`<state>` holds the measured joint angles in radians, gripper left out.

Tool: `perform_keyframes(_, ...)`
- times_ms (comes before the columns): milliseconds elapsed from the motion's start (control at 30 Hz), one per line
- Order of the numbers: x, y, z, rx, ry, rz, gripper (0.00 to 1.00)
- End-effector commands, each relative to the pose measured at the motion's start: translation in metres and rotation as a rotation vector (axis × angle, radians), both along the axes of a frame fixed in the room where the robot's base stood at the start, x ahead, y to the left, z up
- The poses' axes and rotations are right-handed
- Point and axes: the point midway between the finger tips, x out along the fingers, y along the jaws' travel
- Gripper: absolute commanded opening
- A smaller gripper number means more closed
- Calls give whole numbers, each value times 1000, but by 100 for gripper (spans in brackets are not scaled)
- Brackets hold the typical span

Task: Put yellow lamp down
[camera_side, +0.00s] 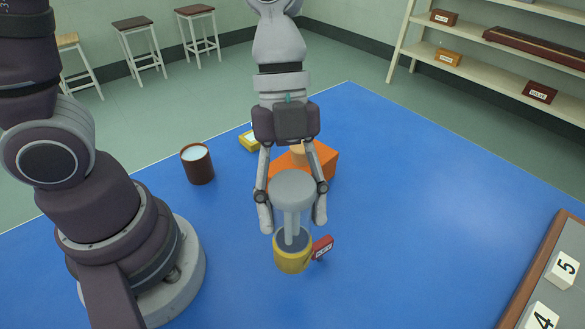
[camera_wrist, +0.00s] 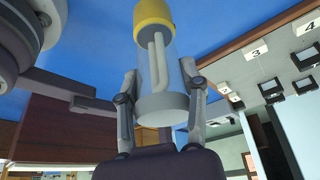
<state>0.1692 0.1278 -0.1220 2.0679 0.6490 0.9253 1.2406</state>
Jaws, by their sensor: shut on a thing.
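The yellow lamp (camera_side: 292,255) has a yellow end, a clear tube with a pale bent element inside, and a grey cap. My gripper (camera_side: 291,213) is shut on it at the grey cap, one finger on each side. In the side view the yellow end points down, over the blue table (camera_side: 430,195). I cannot tell whether it touches the table. The lamp also shows in the wrist view (camera_wrist: 154,12), its yellow end at the top and the grey cap between the fingers.
A small red labelled block (camera_side: 322,247) is close beside the yellow end. An orange box (camera_side: 322,160), a yellow block (camera_side: 249,141) and a brown cup (camera_side: 197,164) stand farther back. A numbered rack (camera_side: 555,285) is at the right. The table between is clear.

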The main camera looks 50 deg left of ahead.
Motion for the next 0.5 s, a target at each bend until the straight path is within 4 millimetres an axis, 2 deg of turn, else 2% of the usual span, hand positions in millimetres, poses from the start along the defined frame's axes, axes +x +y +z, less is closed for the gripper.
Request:
perform_keyframes(33,-14,2,0,0,-1,-93,1)
perform_keyframes(100,-29,5,-1,1,-2,-204,1)
perform_keyframes(200,-41,7,-8,-2,3,-286,1)
perform_keyframes(500,-43,7,-67,0,7,-299,1)
